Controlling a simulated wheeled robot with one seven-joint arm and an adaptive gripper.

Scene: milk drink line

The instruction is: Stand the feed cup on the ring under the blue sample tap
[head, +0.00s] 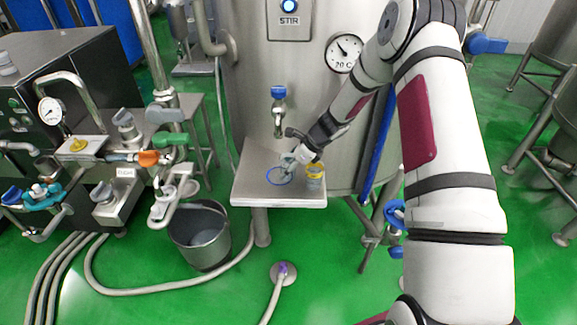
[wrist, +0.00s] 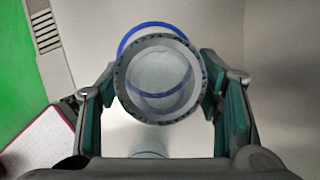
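A clear cup (wrist: 160,82), which I take for the feed cup, sits between the fingers of my gripper (wrist: 159,85). Both green-padded fingers meet its sides in the wrist view. The blue ring (head: 279,176) lies on the steel shelf (head: 250,190). In the wrist view the ring (wrist: 140,29) shows past the cup's far rim and through the cup, so the two overlap but look off-centre. I cannot tell whether the cup's base touches the shelf. My gripper (head: 289,161) is low over the shelf in the head view. The blue sample tap (head: 279,93) is on the tank above the ring.
A yellow-rimmed cup (head: 316,173) stands on the shelf just right of my gripper. The tap's spout (head: 278,130) hangs behind and above. A grey bucket (head: 200,238) stands on the floor to the left. The shelf's left front part is bare.

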